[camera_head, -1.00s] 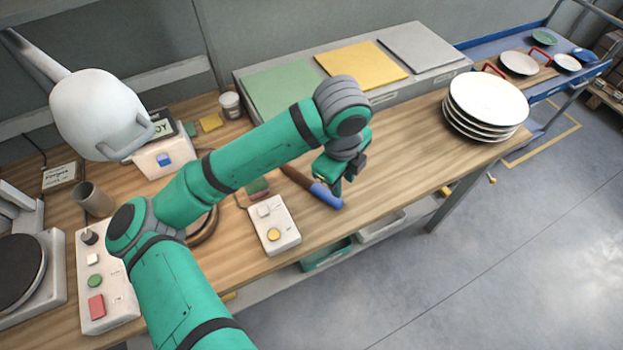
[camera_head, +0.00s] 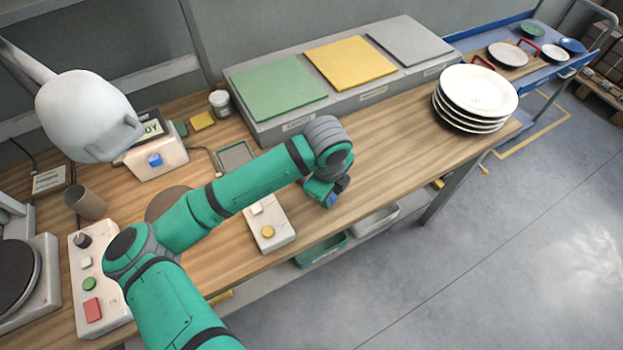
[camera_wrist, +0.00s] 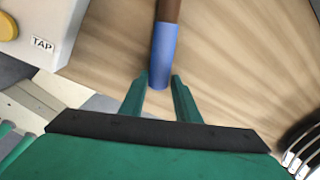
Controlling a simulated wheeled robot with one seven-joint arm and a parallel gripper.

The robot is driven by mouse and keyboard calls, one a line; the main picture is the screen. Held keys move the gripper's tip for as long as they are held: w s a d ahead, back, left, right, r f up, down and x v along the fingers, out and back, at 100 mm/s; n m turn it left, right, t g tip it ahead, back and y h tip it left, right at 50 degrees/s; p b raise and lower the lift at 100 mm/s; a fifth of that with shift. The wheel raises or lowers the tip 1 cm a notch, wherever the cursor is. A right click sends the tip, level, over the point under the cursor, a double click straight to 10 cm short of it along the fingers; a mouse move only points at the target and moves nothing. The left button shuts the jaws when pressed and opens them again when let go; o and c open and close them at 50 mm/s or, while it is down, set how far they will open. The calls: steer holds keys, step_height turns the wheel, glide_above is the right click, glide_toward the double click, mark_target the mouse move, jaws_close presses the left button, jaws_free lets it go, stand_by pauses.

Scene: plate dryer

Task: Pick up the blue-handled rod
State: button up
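The blue-handled rod has a brown shaft and a blue end. In the wrist view its blue handle (camera_wrist: 163,55) points down between the two green fingers of my gripper (camera_wrist: 161,77), and the brown shaft runs out of the top edge. The fingers stand apart, one on each side of the handle's end, with narrow gaps at most; I see no clear grip. In the head view my gripper (camera_head: 326,192) is low over the table near its front edge. Only a bit of blue (camera_head: 331,201) shows beside it; my arm hides the rest of the rod.
A white box with a yellow button (camera_head: 270,228) stands left of my gripper; it also shows in the wrist view (camera_wrist: 35,25). A stack of white plates (camera_head: 477,95) stands at the table's right end. A grey platform with coloured panels (camera_head: 350,62) lies behind. Bare wooden table (camera_head: 400,130) is between.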

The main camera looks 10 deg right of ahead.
steer(key=shift+a, duration=0.1)
jaws_close()
